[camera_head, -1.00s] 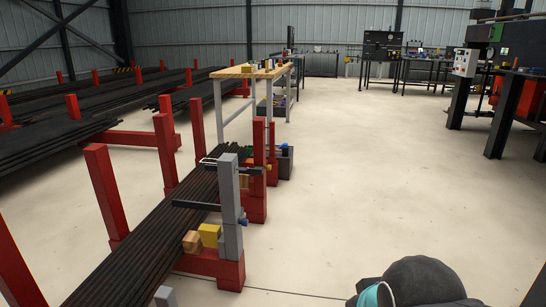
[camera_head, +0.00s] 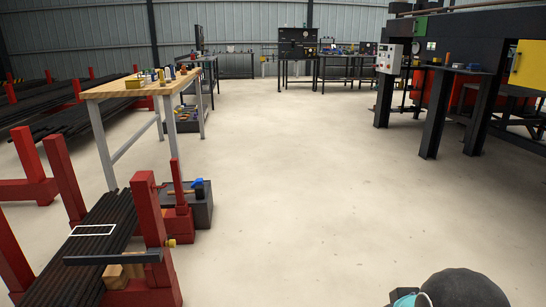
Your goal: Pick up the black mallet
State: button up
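I cannot pick out the black mallet for certain. A tool with a thin brownish handle and a dark head (camera_head: 198,191) lies on a dark grey box (camera_head: 203,213) at the left, beside a blue item (camera_head: 198,183); it is too small to tell whether it is the mallet. Small items also stand on the wooden-topped workbench (camera_head: 110,92), too small to name. A dark rounded part of my arm with a teal band shows at the bottom right edge. My gripper's fingers are not in view.
A red rack (camera_head: 147,222) with dark bars (camera_head: 103,230) stands at the near left. More bar racks lie behind it. Dark tables (camera_head: 345,58) stand along the back wall. A dark machine (camera_head: 455,45) stands at the right. The pale floor in the middle is clear.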

aim_at(199, 191)
jog(key=z, duration=0.1)
jog(key=i, duration=1.85)
jog(key=u, duration=0.45)
jog(key=i, duration=1.85)
jog(key=u, duration=1.4)
jog(key=i, duration=1.25)
jog(key=u, duration=0.5)
